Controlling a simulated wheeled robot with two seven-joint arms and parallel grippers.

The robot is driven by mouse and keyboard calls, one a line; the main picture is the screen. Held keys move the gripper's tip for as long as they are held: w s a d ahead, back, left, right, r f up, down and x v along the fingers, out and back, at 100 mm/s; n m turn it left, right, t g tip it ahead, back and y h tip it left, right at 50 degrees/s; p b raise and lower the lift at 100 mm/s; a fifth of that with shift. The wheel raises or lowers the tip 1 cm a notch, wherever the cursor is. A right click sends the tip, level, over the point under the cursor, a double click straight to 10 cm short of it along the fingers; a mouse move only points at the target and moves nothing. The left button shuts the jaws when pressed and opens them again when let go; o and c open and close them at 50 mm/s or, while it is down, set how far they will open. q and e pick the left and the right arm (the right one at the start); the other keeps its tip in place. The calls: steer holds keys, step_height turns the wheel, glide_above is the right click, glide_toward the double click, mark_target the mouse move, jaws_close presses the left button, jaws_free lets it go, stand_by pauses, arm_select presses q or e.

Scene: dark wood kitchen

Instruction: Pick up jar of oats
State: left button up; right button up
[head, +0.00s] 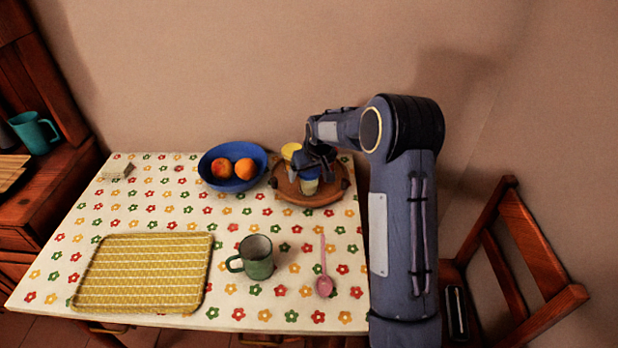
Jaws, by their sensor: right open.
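A round wooden tray (292,196) at the back right of the table holds small jars. One jar with a yellow top (290,150) stands at the back left of the tray. Another jar (309,186), with yellow and blue on it, stands nearer the front. I cannot tell which of them holds oats. My right gripper (312,166) is open over the tray, right at the front jar and partly covering it. I cannot tell whether its fingers touch the jar. My left gripper is not in view.
A blue bowl (208,174) with orange fruit stands left of the tray. A green mug (257,258), a pink spoon (324,284) and a yellow woven tray (143,272) lie nearer the front. A wooden chair (540,260) stands on the right. The wall is close behind the table.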

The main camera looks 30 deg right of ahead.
steer(key=shift+x, duration=1.15)
steer(key=c, duration=1.2)
steer(key=shift+c, duration=0.4)
steer(key=shift+r, duration=0.15)
